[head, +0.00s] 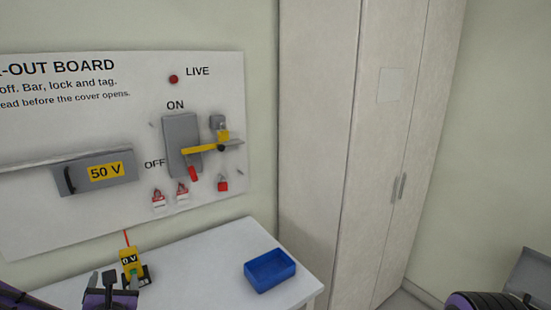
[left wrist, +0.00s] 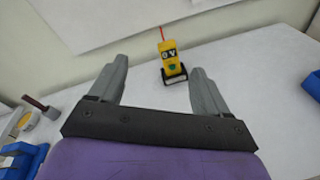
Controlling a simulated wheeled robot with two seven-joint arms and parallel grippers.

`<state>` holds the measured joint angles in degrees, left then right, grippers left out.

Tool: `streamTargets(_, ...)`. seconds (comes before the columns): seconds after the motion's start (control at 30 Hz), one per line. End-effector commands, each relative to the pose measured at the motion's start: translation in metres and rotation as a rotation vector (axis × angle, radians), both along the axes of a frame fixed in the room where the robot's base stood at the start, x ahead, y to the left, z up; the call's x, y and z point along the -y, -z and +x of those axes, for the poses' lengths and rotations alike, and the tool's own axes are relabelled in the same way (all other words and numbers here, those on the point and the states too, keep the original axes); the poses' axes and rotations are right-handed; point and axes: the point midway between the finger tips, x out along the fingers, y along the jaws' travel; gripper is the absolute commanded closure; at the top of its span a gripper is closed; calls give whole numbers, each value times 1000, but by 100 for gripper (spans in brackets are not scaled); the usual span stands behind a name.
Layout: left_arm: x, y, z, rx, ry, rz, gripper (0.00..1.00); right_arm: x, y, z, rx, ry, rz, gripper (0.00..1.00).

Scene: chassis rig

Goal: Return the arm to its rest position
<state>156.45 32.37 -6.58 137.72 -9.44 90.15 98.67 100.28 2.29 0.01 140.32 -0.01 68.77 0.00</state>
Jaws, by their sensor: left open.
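My left gripper (head: 110,280) is at the lower left of the head view, over the white table. In the left wrist view its two grey fingers (left wrist: 160,80) stand wide apart with nothing between them. A yellow tester (head: 130,262) reading 0 V, with a red probe, stands on the table beyond the fingertips. It also shows in the left wrist view (left wrist: 172,62), apart from the fingers. My right gripper is not seen.
The lock-out board (head: 75,215) hangs behind the table, with a grey switch box (head: 178,130), yellow bar (head: 200,149), red padlock and tags, and a 50 V cover (head: 125,190). A blue bin (head: 270,270) sits at the table's right. A tall cabinet (head: 320,130) stands beyond.

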Motion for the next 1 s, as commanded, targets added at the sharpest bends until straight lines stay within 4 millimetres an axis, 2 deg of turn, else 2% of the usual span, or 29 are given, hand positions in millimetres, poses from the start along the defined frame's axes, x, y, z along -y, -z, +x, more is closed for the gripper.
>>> streamTargets(0.03, 5, 18, -4, -94, 35, 71, 23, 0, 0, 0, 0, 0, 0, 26)
streamTargets(0.17, 20, 67, -18, -369, 159, 293, 23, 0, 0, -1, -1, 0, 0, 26)
streamTargets(0.27, 34, 113, -37, -616, 302, 494, 23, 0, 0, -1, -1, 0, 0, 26)
streamTargets(0.37, 50, 165, -69, -891, 506, 730, 23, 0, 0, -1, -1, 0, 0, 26)
streamTargets(0.4, 57, 186, -85, -998, 606, 828, 23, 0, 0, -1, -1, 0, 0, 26)
streamTargets(0.5, 73, 233, -130, -1230, 870, 1052, 23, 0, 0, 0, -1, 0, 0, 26)
streamTargets(0.6, 87, 268, -176, -1392, 1140, 1242, 23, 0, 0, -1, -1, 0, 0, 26)
streamTargets(0.7, 98, 294, -222, -1495, 1407, 1402, 23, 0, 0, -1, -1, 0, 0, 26)
streamTargets(0.83, 111, 317, -279, -1555, 1754, 1572, 23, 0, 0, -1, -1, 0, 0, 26)
streamTargets(0.9, 112, 352, -276, -1551, 1749, 1579, 23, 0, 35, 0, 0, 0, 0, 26)
streamTargets(1.0, 112, 381, -276, -1551, 1744, 1577, 23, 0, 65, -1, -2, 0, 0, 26)
